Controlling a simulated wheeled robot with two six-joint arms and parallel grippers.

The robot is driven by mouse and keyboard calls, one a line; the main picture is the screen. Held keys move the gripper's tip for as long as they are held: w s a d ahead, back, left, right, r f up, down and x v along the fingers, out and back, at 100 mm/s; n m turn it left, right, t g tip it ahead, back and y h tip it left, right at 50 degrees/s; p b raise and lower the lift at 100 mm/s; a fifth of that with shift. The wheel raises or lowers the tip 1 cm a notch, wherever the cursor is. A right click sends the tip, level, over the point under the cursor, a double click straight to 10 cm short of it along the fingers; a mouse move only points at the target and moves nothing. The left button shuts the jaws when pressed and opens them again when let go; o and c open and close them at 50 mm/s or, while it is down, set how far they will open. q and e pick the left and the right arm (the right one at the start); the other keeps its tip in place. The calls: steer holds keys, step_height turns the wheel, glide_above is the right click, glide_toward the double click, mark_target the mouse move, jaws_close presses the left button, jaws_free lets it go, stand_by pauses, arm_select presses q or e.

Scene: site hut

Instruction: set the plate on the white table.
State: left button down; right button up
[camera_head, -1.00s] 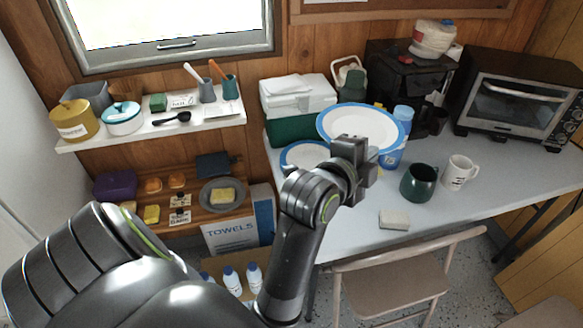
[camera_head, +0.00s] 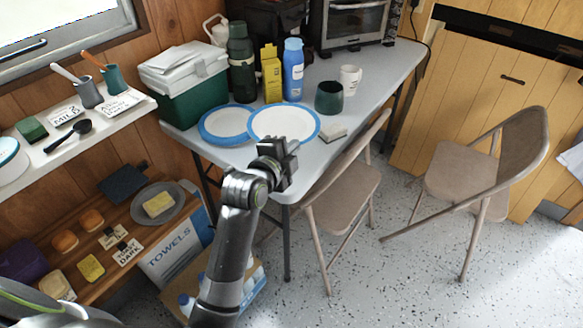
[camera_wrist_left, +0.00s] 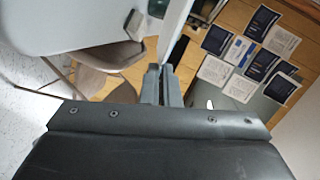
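My left gripper (camera_head: 283,153) is shut on the near rim of a white plate with a blue rim (camera_head: 285,122). The plate looks held above the white table (camera_head: 352,92), near its left front corner; the gap cannot be judged. In the left wrist view the plate (camera_wrist_left: 177,28) shows nearly edge-on, rising from the fingers (camera_wrist_left: 163,85), with the table (camera_wrist_left: 60,22) at upper left. A second blue-rimmed plate (camera_head: 224,124) lies on the table, partly covered by the held plate in this view. My right gripper is not in view.
A green cooler (camera_head: 185,88), dark flask (camera_head: 242,63), yellow box (camera_head: 271,74), blue bottle (camera_head: 292,70), green mug (camera_head: 329,97), white mug (camera_head: 350,78) and small block (camera_head: 333,133) stand around the plates. A folding chair (camera_head: 345,195) is at the front edge.

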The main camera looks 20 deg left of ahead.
mark_target(294, 178)
arm_select(q)
steer(key=f, duration=0.2)
steer(key=w+f, duration=0.1)
steer(key=shift+d+b, duration=0.25)
steer(key=shift+b, duration=0.05)
steer(key=shift+f+b, duration=0.6)
steer(key=shift+b, duration=0.05)
step_height(294, 178, down, 3)
steer(key=b, duration=0.3)
steer(key=shift+r, duration=0.15)
step_height(294, 178, down, 2)
steer(key=shift+f+b, duration=0.1)
steer(key=shift+b, duration=0.95)
steer(key=shift+f, duration=0.1)
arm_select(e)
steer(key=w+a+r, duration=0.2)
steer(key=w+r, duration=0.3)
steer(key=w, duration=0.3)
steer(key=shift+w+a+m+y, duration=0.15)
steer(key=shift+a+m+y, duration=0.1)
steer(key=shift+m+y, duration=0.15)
arm_select(q)
steer(key=shift+f+b, duration=0.5)
steer(key=shift+f, duration=0.05)
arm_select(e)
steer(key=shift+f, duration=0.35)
